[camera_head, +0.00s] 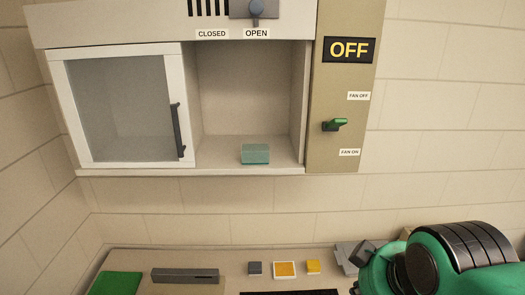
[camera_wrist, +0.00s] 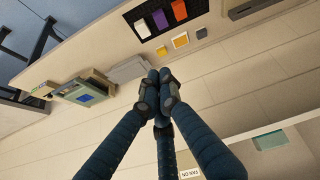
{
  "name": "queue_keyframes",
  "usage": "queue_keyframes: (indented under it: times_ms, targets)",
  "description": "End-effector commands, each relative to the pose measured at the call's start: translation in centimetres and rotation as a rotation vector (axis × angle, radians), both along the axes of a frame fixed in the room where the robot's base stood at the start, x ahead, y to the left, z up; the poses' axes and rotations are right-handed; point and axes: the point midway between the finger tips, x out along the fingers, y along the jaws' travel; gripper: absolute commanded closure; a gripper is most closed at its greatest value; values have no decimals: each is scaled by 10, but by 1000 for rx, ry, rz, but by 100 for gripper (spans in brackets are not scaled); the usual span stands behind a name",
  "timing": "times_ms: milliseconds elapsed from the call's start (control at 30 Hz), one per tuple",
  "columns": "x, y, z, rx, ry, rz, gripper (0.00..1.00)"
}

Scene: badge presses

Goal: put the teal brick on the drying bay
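The teal brick (camera_head: 255,154) sits on the floor of the wall cabinet, in its open right half. It also shows in the wrist view (camera_wrist: 270,140) at the lower right. My gripper (camera_wrist: 158,92) has its dark blue fingers drawn together at the tips, with nothing seen between them. It is well apart from the brick. In the head view my green arm is at the lower right and the fingertips cannot be made out. No surface is labelled as the drying bay, so I cannot tell which it is.
The cabinet's glass door (camera_head: 120,108) covers the left half; the lever (camera_head: 257,10) is above OPEN.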

Motion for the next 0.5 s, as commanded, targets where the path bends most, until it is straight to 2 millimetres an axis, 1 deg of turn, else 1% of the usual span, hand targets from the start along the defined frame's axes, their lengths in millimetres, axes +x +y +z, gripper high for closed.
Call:
queue_keyframes:
  times_ms: [33,100,500]
  targets:
    - [6,3,11,-35,-4,65,100]
    - [16,6,21,-92,-18,172,100]
    - [69,31,72,-459,-92,794,100]
